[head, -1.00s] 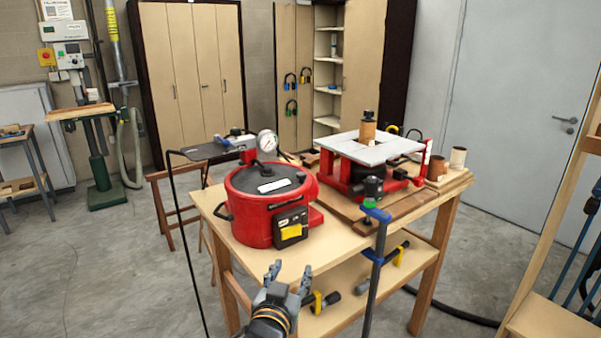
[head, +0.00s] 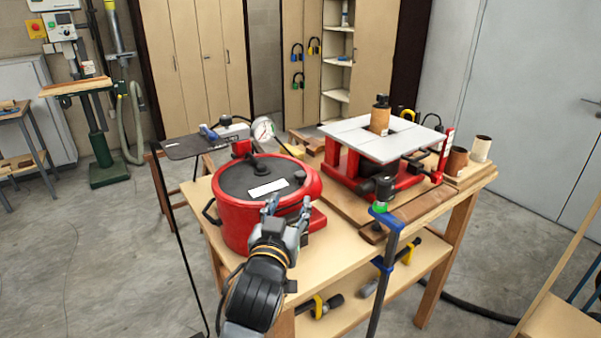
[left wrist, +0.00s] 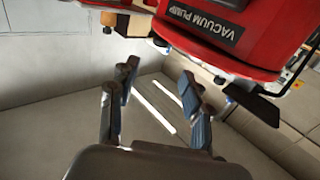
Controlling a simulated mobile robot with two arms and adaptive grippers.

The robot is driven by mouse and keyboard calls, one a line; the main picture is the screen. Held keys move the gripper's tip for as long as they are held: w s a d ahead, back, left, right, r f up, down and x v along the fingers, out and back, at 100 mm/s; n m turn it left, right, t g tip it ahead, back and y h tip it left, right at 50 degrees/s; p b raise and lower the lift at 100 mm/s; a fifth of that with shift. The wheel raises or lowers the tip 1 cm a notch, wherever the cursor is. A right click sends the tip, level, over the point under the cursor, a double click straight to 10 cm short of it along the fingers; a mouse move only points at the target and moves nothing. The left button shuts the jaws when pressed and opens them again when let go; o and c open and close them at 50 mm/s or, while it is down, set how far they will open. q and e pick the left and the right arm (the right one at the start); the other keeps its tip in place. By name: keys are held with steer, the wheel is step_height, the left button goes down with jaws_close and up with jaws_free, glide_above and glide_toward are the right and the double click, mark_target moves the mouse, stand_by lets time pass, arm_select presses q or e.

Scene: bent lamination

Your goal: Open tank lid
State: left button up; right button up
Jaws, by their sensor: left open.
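The red round tank (head: 238,222) stands on the wooden bench. Its dark lid (head: 240,178) lies closed on top, with a black knob, a white label and a pressure gauge (head: 263,129) behind. My left gripper (head: 287,207) is open and empty. In the head view it overlaps the tank's front right side, fingers pointing up near the lid's rim; contact cannot be told. In the left wrist view the open fingers (left wrist: 159,75) have nothing between them, and a red body (left wrist: 275,35) labelled "VACUUM PUMP" shows upside down at top right. My right gripper is not in view.
A red press with a grey top plate (head: 350,139) stands right of the tank on the bench (head: 345,240). A clamp (head: 385,240) rises at the bench's front edge. Brown cups (head: 456,162) stand at the right. Open floor lies to the left.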

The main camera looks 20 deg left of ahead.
mark_target(299, 177)
arm_select(q)
steer(key=w, duration=0.2)
steer(key=w+p, duration=0.1)
steer(key=w, duration=0.2)
steer(key=shift+w+a+r, duration=0.15)
steer(key=shift+w+a, duration=0.25)
steer(key=w, duration=0.1)
steer(key=w+p, duration=0.1)
steer(key=w, duration=0.2)
steer(key=shift+w+a, duration=0.25)
steer(key=shift+w, duration=0.1)
steer(key=shift+w+f, duration=0.2)
steer(key=shift+w, duration=0.1)
steer(key=shift+c, duration=0.7)
jaws_close()
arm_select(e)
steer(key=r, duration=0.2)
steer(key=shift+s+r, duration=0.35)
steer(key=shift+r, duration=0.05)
